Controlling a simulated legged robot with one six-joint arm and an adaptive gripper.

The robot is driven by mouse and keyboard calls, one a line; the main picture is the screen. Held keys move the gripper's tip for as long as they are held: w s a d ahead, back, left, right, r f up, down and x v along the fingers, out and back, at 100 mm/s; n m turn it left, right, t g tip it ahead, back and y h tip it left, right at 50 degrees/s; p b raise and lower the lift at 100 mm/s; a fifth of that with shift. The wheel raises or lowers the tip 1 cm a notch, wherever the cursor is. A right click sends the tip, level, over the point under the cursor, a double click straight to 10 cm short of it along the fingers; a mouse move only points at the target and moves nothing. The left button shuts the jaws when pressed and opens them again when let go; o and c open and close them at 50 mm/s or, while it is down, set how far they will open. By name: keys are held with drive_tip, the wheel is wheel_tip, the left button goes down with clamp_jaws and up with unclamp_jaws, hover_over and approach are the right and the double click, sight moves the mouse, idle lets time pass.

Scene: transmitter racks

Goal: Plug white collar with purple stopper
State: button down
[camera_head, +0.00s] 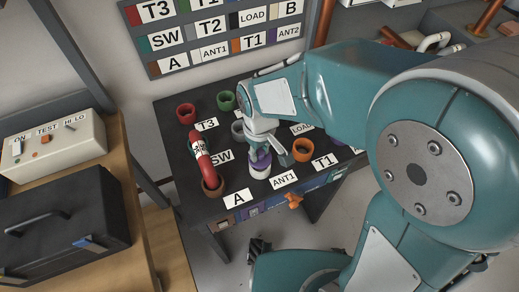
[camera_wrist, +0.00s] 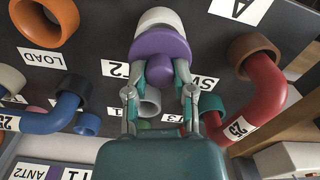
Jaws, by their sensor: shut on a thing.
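The purple stopper (camera_wrist: 160,43) is held between the fingers of my gripper (camera_wrist: 161,78), which is shut on its narrower end. Its wide end is at the mouth of the white collar (camera_wrist: 158,17), whose rim shows beyond it. In the head view the purple stopper (camera_head: 260,160) is just over the white collar (camera_head: 258,173), between the A and ANT1 labels, below my gripper (camera_head: 261,143). They look close to in line. I cannot tell how far the stopper is inside the collar.
A red bent pipe (camera_head: 203,158) rises from a brown collar (camera_head: 212,188) just left. An orange collar (camera_head: 303,150) stands to the right, with red (camera_head: 186,112) and green (camera_head: 226,99) collars behind. A blue pipe (camera_wrist: 48,118) shows in the wrist view.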

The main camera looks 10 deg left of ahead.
sight(259, 151)
drive_tip(key=shift+f, duration=1.3)
drive_tip(key=shift+c, duration=1.9)
unclamp_jaws()
wheel_tip(259, 151, up, 12)
drive_tip(key=shift+a, duration=0.1)
drive_tip(key=s+d+r+m+t, duration=0.2)
drive_tip(key=s+d+r+m, duration=0.1)
drive_tip(key=d, duration=0.7)
drive_tip(key=s+d+r+m+t, duration=0.3)
drive_tip(key=s+d+r+m, duration=0.1)
drive_tip(key=d, duration=0.6)
drive_tip(key=shift+s+d+m+t, duration=0.3)
drive_tip(key=shift+s+m, duration=0.4)
drive_tip(key=shift+m, duration=0.5)
